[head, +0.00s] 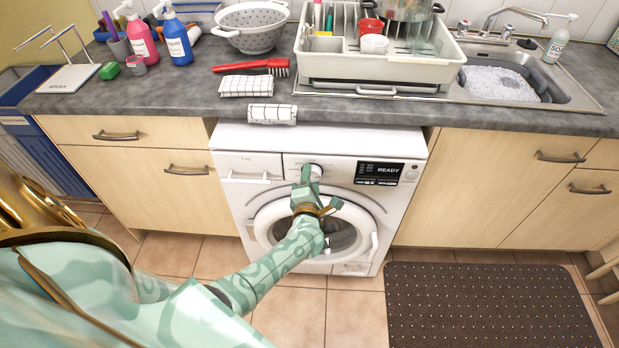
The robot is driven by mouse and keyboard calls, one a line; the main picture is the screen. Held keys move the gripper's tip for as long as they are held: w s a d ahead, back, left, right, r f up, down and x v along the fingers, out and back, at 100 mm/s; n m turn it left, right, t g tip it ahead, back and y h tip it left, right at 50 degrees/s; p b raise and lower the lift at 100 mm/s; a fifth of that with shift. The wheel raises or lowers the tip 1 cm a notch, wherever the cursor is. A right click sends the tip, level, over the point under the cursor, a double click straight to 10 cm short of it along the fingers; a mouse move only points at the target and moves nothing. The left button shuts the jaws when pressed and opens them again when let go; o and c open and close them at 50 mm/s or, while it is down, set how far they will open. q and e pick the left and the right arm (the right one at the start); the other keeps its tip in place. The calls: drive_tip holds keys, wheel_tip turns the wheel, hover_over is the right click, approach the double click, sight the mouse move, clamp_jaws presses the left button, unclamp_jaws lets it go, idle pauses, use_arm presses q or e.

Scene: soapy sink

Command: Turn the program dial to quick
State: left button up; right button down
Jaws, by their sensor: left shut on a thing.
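The white washing machine (232,161) stands under the grey worktop, its round door partly behind my left arm. The program dial (316,170) is a white knob on the upper front panel. My left gripper (308,174) is at the dial, its fingers shut on it. The gripper and hand hide much of the dial, so its marks and pointer cannot be read. The dark display (380,173) right of the dial reads READY. My right gripper does not show.
A checked cloth (272,114) hangs over the worktop edge above the machine. A dish rack (385,72), a red brush (250,66), a colander (252,25) and a sink (575,98) are on the worktop. A dark mat (490,305) lies on the tiled floor at right.

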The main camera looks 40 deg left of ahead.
use_arm(q)
drive_tip(key=m+p, duration=0.1)
drive_tip(key=m, duration=0.8)
drive_tip(key=shift+d+g+y+p, duration=0.2)
drive_tip(key=shift+g+y+p, duration=0.1)
drive_tip(key=shift+y+p, duration=0.1)
drive_tip(key=shift+m, duration=0.3)
drive_tip(key=o, duration=1)
